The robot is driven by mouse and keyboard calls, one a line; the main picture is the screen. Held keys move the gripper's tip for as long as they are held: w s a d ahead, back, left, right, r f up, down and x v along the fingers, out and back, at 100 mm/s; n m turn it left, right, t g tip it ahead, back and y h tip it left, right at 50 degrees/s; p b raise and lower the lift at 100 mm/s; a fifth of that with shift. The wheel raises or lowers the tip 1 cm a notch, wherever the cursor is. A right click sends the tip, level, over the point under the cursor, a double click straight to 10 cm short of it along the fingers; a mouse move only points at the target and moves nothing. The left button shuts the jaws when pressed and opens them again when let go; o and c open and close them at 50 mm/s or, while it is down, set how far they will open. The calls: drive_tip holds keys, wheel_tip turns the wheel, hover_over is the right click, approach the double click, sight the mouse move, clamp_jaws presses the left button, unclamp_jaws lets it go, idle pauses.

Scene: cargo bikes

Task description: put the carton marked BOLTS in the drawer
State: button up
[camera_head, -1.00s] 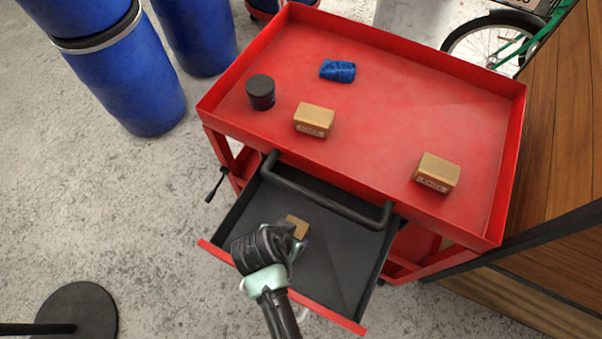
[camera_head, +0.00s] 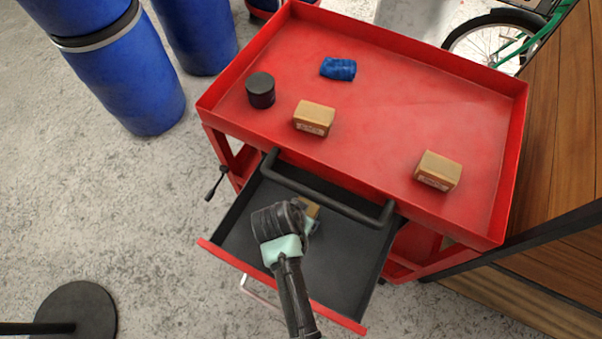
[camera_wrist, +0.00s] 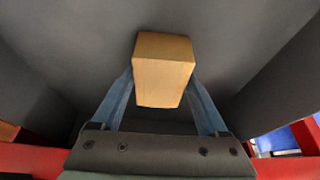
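A tan carton (camera_wrist: 163,75) is between the two blue-grey fingers of my gripper (camera_wrist: 161,88) in the wrist view, with a finger against each side. No marking shows on its visible faces. In the head view this carton (camera_head: 311,207) is partly hidden by my gripper (camera_head: 312,224), over the open drawer (camera_head: 345,262). The drawer is dark inside with a red front edge. I cannot tell whether the carton touches the drawer floor. Two more tan cartons, one left (camera_head: 314,117) and one right (camera_head: 438,171), stand on the red cart top; their labels are too small to read.
The red cart top (camera_head: 400,110) also holds a black round tin (camera_head: 260,90) and a blue bundle (camera_head: 338,69). A black handle bar (camera_head: 325,202) crosses above the drawer's back part. Blue barrels (camera_head: 125,85) stand left, a wooden panel (camera_head: 560,130) right.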

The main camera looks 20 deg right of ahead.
drive_tip(key=shift+o, duration=1.2)
drive_tip(key=p+v, duration=0.3)
drive_tip(key=v, duration=0.9)
drive_tip(key=w+a+r+n+t, duration=0.1)
drive_tip(key=w+r+n+t, duration=0.2)
drive_tip(key=w+r+t, duration=0.85)
drive_tip(key=w+a+r+n+t, duration=0.1)
drive_tip(key=w+r, duration=0.2)
drive_tip(key=r, duration=0.8)
drive_tip(key=w+a+r+n, duration=0.1)
drive_tip(key=w+r, duration=0.2)
drive_tip(key=r, duration=0.9)
drive_tip(key=s+a+r+n+t+y, duration=0.1)
drive_tip(key=s+r+t, duration=0.3)
drive_tip(key=r, duration=0.6)
drive_tip(key=s+a+r+n+t+y, duration=0.1)
drive_tip(key=s+r+t, duration=0.3)
drive_tip(key=r, duration=0.7)
drive_tip(key=s+a+r+n+t+y, duration=0.1)
drive_tip(key=s+a+r+n+t, duration=0.1)
drive_tip(key=r, duration=0.8)
drive_tip(key=s+n+t, duration=0.1)
drive_tip(key=s+t, duration=0.1)
drive_tip(key=shift+s+a+r+y, duration=0.25)
drive_tip(key=shift+a+r+y, duration=0.05)
drive_tip(key=shift+r, duration=0.05)
